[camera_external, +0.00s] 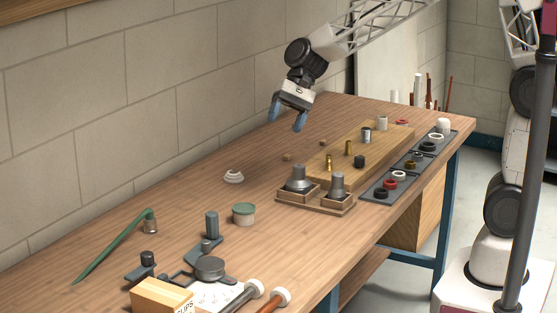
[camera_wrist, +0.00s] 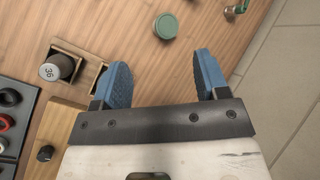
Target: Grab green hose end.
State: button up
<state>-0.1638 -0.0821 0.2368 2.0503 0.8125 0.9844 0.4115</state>
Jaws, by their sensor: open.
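The green hose (camera_external: 112,246) lies along the left part of the workbench, near the wall. Its right end is raised and bends down to a small metal fitting (camera_external: 151,227).
A green-lidded jar (camera_external: 243,213) and a white ring piece (camera_external: 233,176) stand between my gripper and the hose. A wooden block with fittings (camera_external: 375,143), a dark parts tray (camera_external: 413,174) and a cardboard box (camera_external: 161,297) are also on the bench. Bare wood surrounds the hose end.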

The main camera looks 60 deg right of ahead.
jog(key=w+a+f+m+y, duration=0.2)
jog(key=w+a+f+m, duration=0.15)
jog(key=w+a, duration=0.3)
jog(key=w+a+f+m+y, duration=0.1)
jog(key=w+a+f+m, duration=0.1)
jog(key=w+a+f, duration=0.5)
jog(key=m+y, duration=0.3)
jog(key=m, duration=0.2)
send_near(149, 218)
jog(key=a, duration=0.1)
jog(key=f, duration=0.1)
jog(key=a+f, duration=0.1)
jog(key=shift+w+a+f+t, duration=0.25)
jog(key=shift+a+t, duration=0.1)
jog(key=shift+t, duration=0.05)
jog(key=shift+x, duration=1.2)
jog(key=shift+r+x, duration=0.2)
jog(key=shift+x, duration=2.45)
jog(key=c, duration=1)
